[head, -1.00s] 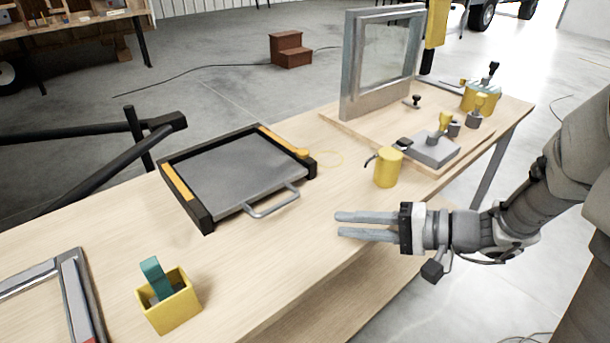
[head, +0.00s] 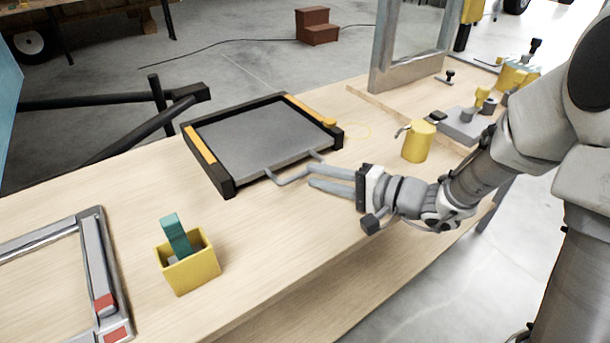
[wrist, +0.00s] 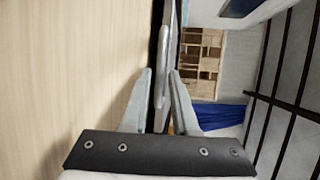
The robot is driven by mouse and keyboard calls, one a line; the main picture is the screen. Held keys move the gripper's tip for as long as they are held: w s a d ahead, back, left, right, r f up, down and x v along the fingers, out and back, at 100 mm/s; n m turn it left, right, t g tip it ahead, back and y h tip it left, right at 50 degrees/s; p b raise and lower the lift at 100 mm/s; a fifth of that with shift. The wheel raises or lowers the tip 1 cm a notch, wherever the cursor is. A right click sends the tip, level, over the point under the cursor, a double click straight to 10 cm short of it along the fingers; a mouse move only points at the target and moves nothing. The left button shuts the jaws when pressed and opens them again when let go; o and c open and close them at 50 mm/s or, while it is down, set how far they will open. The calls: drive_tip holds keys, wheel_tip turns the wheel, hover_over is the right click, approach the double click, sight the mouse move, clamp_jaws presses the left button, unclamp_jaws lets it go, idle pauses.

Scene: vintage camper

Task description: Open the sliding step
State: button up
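The sliding step is a grey panel (head: 262,138) in a black frame with orange side rails, lying on the wooden bench. A grey bar handle (head: 287,180) sticks out from its front edge. My gripper (head: 311,177) is open, its two fingers pointing left at the right end of the handle. In the wrist view, the fingers (wrist: 161,90) stand apart on either side of the handle bar (wrist: 163,65), seen in line with the gap. Whether the fingers touch the bar cannot be told.
A yellow cup (head: 418,142) stands right of the step, near a board with clamps and a framed window (head: 415,45). A yellow box (head: 190,268) with a teal item and a grey metal frame (head: 95,265) lie to the left. The bench front is clear.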

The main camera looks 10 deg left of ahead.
sight(305, 173)
drive_tip(key=shift+x, duration=1.95)
clamp_jaws()
